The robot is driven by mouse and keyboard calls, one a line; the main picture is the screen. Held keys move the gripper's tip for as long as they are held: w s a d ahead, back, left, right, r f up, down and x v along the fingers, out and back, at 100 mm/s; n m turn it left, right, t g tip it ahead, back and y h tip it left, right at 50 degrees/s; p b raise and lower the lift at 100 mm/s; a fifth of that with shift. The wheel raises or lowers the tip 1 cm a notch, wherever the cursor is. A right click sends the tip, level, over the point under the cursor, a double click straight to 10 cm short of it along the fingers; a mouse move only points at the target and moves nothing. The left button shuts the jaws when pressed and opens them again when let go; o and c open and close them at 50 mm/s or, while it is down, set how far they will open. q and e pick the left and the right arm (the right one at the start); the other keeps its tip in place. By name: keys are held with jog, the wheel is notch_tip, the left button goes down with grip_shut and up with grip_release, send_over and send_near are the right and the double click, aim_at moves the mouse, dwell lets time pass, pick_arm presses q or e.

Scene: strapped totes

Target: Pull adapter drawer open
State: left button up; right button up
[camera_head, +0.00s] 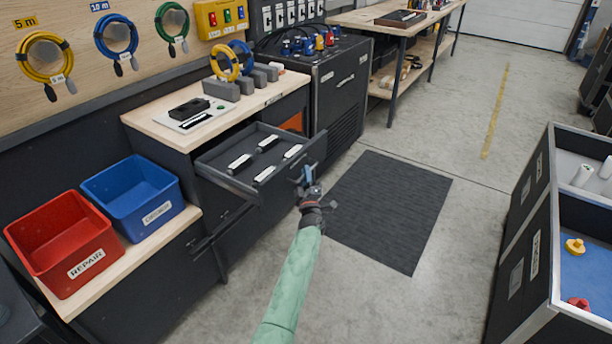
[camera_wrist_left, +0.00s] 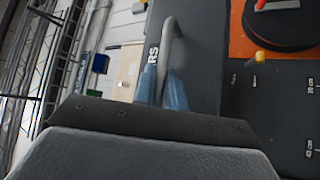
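The adapter drawer (camera_head: 238,183) is pulled out from under the wooden worktop. Several small dark-and-white items lie inside it. My left gripper (camera_head: 307,176) is at the outer side of the drawer's front panel. In the left wrist view a grey bar handle (camera_wrist_left: 170,42) runs down between the two blue fingers of this gripper (camera_wrist_left: 160,88), and they look closed around it. The end of a label, reading "RS", shows beside the handle. The exact finger contact is partly hidden by the gripper body. My right gripper is not in view.
A red bin (camera_head: 62,240) and a blue bin (camera_head: 135,196) stand on the lower shelf at left. A black cabinet (camera_head: 335,90) stands beyond the drawer. A dark mat (camera_head: 390,205) lies on clear floor to the right. Divided totes (camera_head: 540,230) stand at far right.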

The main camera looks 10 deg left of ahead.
pick_arm(q)
jog(key=shift+o, duration=0.3)
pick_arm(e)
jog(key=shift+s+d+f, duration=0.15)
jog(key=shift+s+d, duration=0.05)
pick_arm(q)
jog(key=v, duration=0.8)
jog(key=shift+p, duration=0.35)
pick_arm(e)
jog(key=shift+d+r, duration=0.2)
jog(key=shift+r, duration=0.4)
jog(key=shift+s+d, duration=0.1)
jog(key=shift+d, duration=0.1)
